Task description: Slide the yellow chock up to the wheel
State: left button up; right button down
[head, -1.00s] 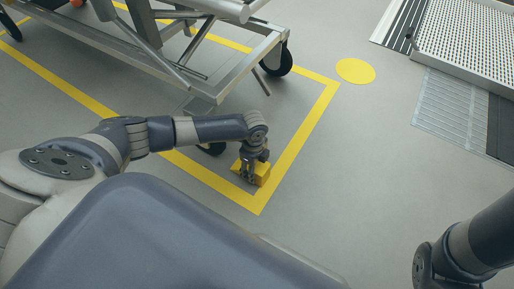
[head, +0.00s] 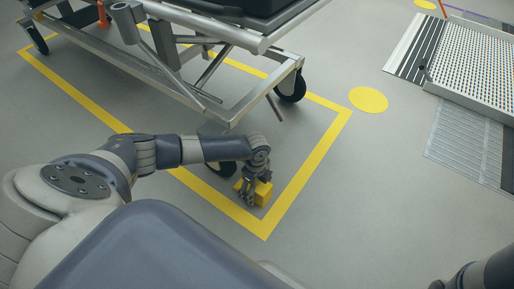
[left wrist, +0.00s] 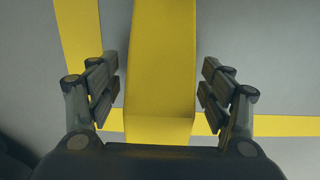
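The yellow chock (head: 264,192) stands on the grey floor inside the yellow-marked corner. A dark caster wheel (head: 223,169) of the trolley is just left of it, partly hidden by my left arm. I cannot tell whether chock and wheel touch. My left gripper (head: 247,196) is low at the chock, pointing down. In the left wrist view, the chock (left wrist: 162,65) lies between the fingers of my left gripper (left wrist: 162,97), with a narrow gap on each side. It is open around the chock. My right gripper is out of view.
The metal trolley (head: 232,112) stands above and behind my left arm, with another wheel (head: 291,86) farther back. Yellow floor tape (head: 308,172) borders the area. A yellow disc (head: 368,99) and a ramp (head: 475,65) are at right. The floor between is clear.

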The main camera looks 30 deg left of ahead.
pick_arm(q)
jog(key=shift+a, duration=0.2)
jog(key=shift+r, duration=0.4)
jog(key=r, duration=1.1)
jog(key=shift+d+r, duration=0.1)
jog(key=shift+d, duration=0.1)
